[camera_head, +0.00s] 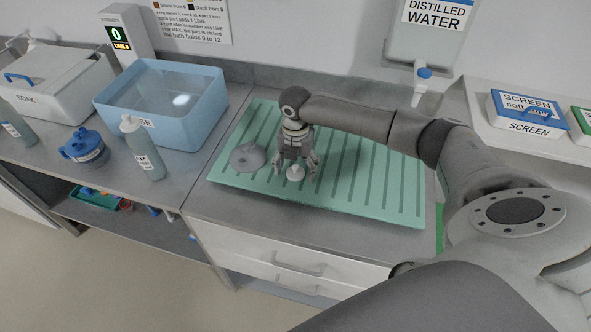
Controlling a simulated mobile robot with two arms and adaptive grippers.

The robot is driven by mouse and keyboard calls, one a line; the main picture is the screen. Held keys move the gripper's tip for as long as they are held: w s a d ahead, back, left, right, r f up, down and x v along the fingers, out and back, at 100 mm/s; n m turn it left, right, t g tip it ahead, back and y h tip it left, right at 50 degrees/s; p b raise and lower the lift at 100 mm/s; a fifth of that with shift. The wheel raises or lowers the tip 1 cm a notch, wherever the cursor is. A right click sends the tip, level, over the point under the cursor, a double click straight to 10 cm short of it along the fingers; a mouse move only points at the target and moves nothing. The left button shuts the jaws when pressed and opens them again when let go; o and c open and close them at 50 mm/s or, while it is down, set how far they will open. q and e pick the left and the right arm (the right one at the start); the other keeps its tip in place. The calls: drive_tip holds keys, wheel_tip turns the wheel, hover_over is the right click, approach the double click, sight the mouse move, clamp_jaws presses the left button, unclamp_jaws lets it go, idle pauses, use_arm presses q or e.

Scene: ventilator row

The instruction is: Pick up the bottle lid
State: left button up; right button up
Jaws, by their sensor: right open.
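My right gripper (295,167) points down over the green ribbed mat (380,190), with its fingers apart. A small pale, dome-shaped piece (295,174), which looks like the bottle lid, sits between or just below the fingertips. I cannot tell whether the fingers touch it. A grey round piece with a raised middle (246,158) lies on the mat just left of the gripper. My left gripper is not in view.
A blue basin of water (205,110) stands left of the mat. A squeeze bottle (147,155) and a blue-lidded jar (84,149) stand before it. A distilled water tank with a tap (422,82) hangs behind. The mat's right part is clear beneath my arm.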

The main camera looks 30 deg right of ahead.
drive_tip(key=shift+c, duration=2.7)
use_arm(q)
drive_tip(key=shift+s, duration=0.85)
use_arm(e)
drive_tip(key=c, duration=0.3)
